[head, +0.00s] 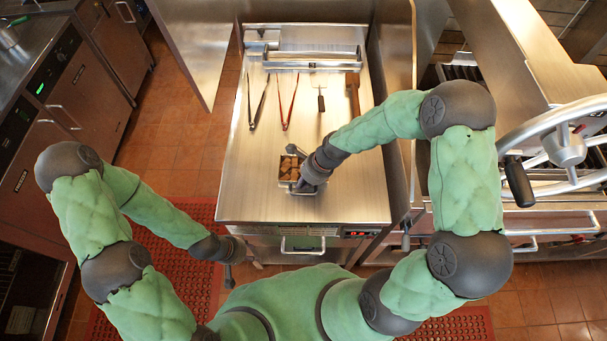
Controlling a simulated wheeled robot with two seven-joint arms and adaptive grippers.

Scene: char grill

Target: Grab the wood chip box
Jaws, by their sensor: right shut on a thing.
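The wood chip box (286,182) is a small metal box full of brown chips. It sits on the steel counter (350,197), near its front and middle. My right gripper (297,162) reaches in from the right and is shut on the box at its right side; the fingertips are small and partly hidden by the wrist. My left gripper (229,275) hangs low in front of the counter, left of its middle, away from the box. Its fingers are too small and dark to read.
Black tongs (259,103), red tongs (288,103), a small dark-handled tool (321,99) and a brown-handled tool (354,93) lie further back on the counter. A large wheel (566,150) stands at right. A drawer handle (303,246) juts below the counter's front edge.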

